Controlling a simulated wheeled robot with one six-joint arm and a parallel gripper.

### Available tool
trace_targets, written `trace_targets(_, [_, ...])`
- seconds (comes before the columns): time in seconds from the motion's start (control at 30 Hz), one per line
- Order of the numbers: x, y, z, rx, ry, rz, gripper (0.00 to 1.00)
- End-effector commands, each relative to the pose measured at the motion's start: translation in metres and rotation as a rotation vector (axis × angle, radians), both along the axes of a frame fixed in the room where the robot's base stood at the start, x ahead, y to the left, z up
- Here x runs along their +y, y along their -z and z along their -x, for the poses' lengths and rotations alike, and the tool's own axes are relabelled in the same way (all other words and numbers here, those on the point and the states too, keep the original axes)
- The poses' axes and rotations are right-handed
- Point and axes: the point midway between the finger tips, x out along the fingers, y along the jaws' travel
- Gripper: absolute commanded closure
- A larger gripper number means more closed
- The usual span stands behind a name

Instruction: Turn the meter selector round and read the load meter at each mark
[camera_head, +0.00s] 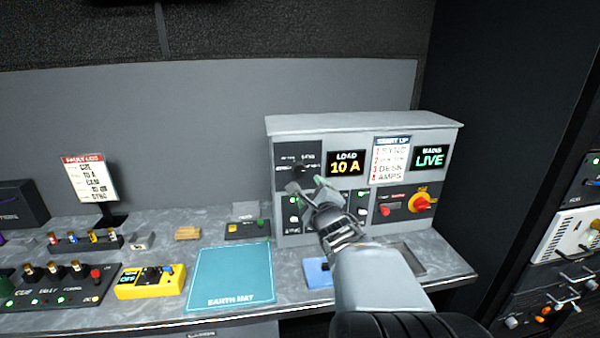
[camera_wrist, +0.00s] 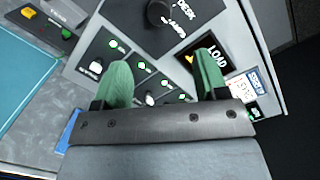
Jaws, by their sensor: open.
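The meter selector (camera_head: 300,170) is a round black knob at the upper left of the grey power panel. It also shows at the top edge of the wrist view (camera_wrist: 159,13), beside white labels reading DESK and AMPS. Its pointer direction is too small to tell. The load meter (camera_head: 346,169) reads "LOAD 10 A" in yellow; in the wrist view a finger partly covers it (camera_wrist: 215,57). My gripper (camera_head: 306,187) is open and empty, its green fingertips (camera_wrist: 157,76) in front of the panel just below the knob, apart from it.
Lit switches (camera_wrist: 142,67) sit below the knob. A red-yellow rotary switch (camera_head: 421,203) and a MAINS LIVE display (camera_head: 429,158) are at the panel's right. A START UP card (camera_head: 390,160) hangs between displays. A teal earth mat (camera_head: 232,277) and yellow meter (camera_head: 150,282) lie left.

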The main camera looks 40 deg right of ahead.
Motion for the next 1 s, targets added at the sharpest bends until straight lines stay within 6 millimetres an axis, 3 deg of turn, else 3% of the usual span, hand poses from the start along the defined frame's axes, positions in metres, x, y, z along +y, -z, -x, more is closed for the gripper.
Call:
trace_targets(0.4, [-0.026,0.0,-0.073,0.001,-0.003,-0.003,0.34])
trace_targets(0.6, [-0.037,0.0,-0.1,0.001,-0.002,-0.001,0.34])
trace_targets(1.0, [-0.045,0.0,-0.12,-0.001,-0.001,-0.002,0.34])
